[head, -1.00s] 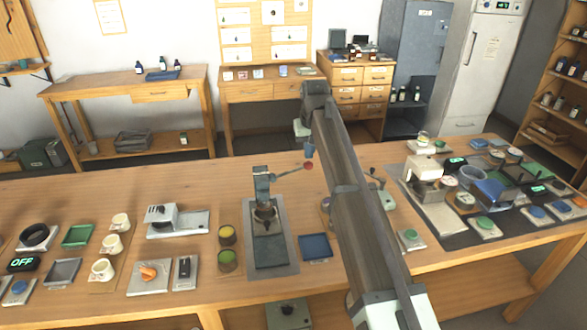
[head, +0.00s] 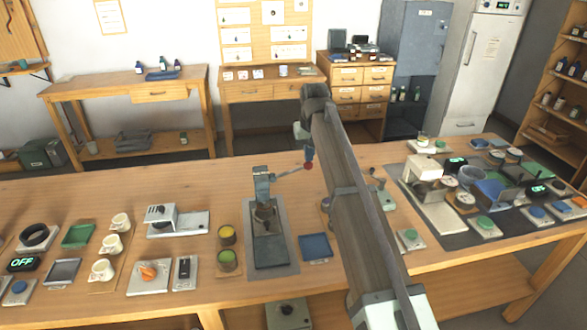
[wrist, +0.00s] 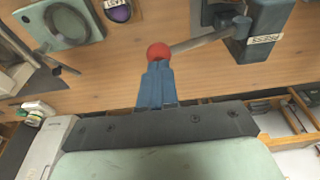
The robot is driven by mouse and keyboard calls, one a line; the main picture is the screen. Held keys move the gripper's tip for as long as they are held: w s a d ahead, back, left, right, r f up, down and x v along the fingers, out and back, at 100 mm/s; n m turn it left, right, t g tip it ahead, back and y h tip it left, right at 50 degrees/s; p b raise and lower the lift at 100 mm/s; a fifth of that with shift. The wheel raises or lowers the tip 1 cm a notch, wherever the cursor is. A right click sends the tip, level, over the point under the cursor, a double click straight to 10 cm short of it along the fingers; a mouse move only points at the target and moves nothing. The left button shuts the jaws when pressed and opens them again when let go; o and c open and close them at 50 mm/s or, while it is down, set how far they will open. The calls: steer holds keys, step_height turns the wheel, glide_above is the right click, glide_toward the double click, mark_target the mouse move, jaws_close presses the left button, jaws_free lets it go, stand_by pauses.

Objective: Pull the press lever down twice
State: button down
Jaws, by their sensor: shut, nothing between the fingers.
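The press (head: 264,205) stands on a grey base plate (head: 270,250) on the long wooden bench. Its lever (head: 290,172) sticks out to the right and ends in a red ball knob (head: 308,167). My gripper (head: 309,156) is shut, with its blue fingers pointing down just above the knob. In the wrist view the fingertips (wrist: 158,68) overlap the edge of the red knob (wrist: 158,52); I cannot tell whether they touch. The lever runs from it to the labelled press body (wrist: 262,25). Nothing is between the fingers.
My arm hides part of the bench on the right. A dark mat with several devices (head: 470,238) lies further right.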

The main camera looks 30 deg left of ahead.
steer(key=shift+f, duration=1.95)
steer(key=shift+r, duration=3.4)
step_height(320, 180, up, 4)
steer(key=shift+f, duration=3)
steer(key=shift+f, duration=0.25)
